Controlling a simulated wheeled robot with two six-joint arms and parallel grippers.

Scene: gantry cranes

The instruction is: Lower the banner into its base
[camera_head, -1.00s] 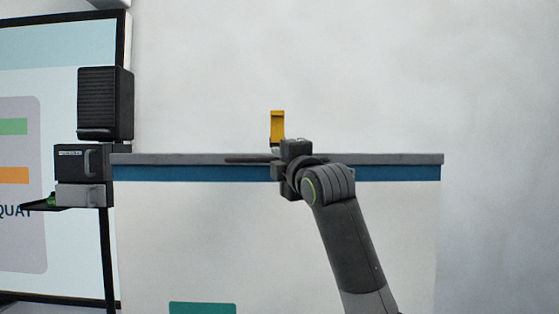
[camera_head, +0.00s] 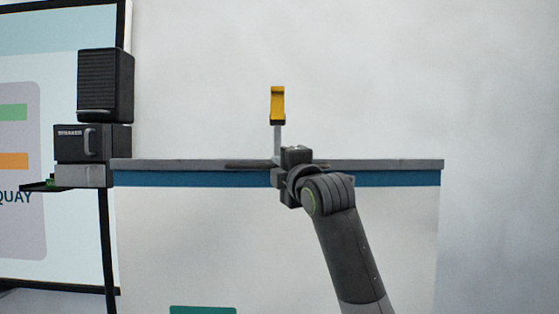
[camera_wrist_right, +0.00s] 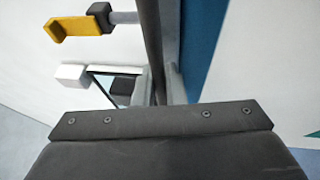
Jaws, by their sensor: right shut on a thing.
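The banner (camera_head: 370,245) is a wide pale sheet with a blue band below a grey top rail (camera_head: 390,165), hanging level across the middle of the head view. My right gripper (camera_head: 281,172) is shut on the top rail near its middle. Behind it a thin grey pole (camera_head: 277,140) rises above the rail and ends in a yellow hook (camera_head: 277,104), clear of the rail. The right wrist view also shows the yellow hook (camera_wrist_right: 72,32) at upper left and the blue band (camera_wrist_right: 202,40) beside the gripper. The base and the banner's lower edge are out of view. My left gripper is not in view.
At the left, a black ribbed box (camera_head: 105,85) stands above a dark box (camera_head: 92,142) with a handle, on a small shelf. A large black-framed display board (camera_head: 28,70) is behind them. The wall to the right is bare.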

